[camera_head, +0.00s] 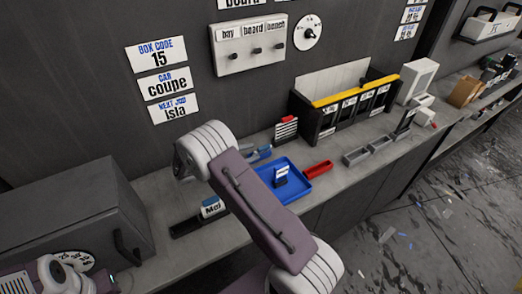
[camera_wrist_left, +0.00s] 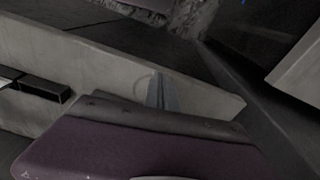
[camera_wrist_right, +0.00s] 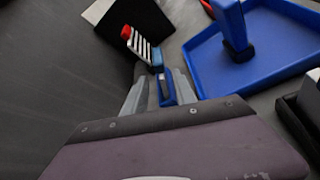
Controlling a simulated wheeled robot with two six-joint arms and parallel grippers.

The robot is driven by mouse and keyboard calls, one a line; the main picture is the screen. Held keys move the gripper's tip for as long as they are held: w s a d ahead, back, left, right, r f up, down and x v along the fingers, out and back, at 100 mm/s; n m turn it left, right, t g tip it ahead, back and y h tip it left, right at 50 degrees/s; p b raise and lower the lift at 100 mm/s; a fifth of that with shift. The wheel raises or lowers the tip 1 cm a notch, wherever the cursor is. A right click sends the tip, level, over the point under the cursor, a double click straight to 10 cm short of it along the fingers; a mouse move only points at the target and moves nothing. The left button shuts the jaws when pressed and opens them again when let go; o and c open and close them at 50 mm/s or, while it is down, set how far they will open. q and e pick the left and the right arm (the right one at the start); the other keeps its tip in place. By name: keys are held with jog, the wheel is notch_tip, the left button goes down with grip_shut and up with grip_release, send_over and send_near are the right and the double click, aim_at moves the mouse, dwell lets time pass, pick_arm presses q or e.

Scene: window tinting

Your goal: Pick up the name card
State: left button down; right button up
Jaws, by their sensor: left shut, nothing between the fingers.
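A white card reading "Mei" (camera_head: 211,206), with blue on it, stands at a dark strip on the bench, left of my right arm. Another small blue piece with a white label (camera_head: 281,174) stands upright in the blue tray (camera_head: 305,182). My right gripper (camera_wrist_right: 158,92) is open over the bench left of the tray; a small blue object (camera_wrist_right: 166,88) shows between its fingertips, and I cannot tell whether they touch it. My right arm hides part of the bench in the head view. My left gripper (camera_wrist_left: 161,92) is shut and empty, away from the card.
A black rack with a yellow edge (camera_head: 345,98) stands farther right. A dark cabinet (camera_head: 75,220) fills the left end.

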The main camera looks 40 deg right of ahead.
aim_at(261, 150)
jog(key=shift+w+d+f, duration=0.1)
jog(key=shift+d+f, duration=0.1)
jog(key=shift+d, duration=0.25)
jog(key=p+x, duration=0.1)
jog(key=x, duration=0.3)
jog(key=shift+d+f, duration=0.35)
jog(key=shift+d, duration=0.1)
jog(key=shift+a+r, duration=0.1)
grip_shut()
